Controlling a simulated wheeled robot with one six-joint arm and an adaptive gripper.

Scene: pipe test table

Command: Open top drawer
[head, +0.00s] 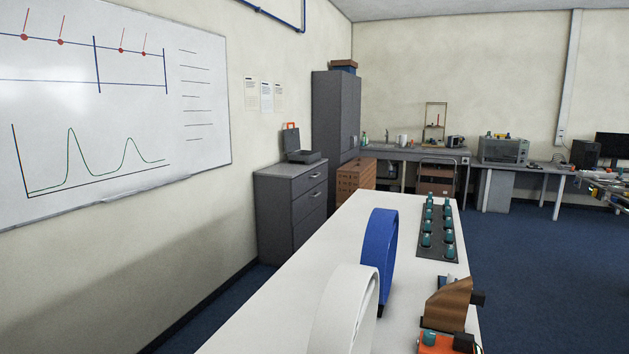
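A dark grey drawer cabinet (274,215) stands against the left wall, beyond the left edge of the white table. Its drawer fronts face right in the picture. The top drawer (311,181) looks shut, its front flush with the ones below, and it has a thin light handle. Lower drawers (309,203) also look shut. The white table hides part of the cabinet's lower right side. I cannot make out my gripper in this view.
A long white table (270,318) fills the foreground, bearing a blue ring (378,250), a white ring (345,312) and a dark rack (437,246). Blue floor (530,270) is clear at right.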

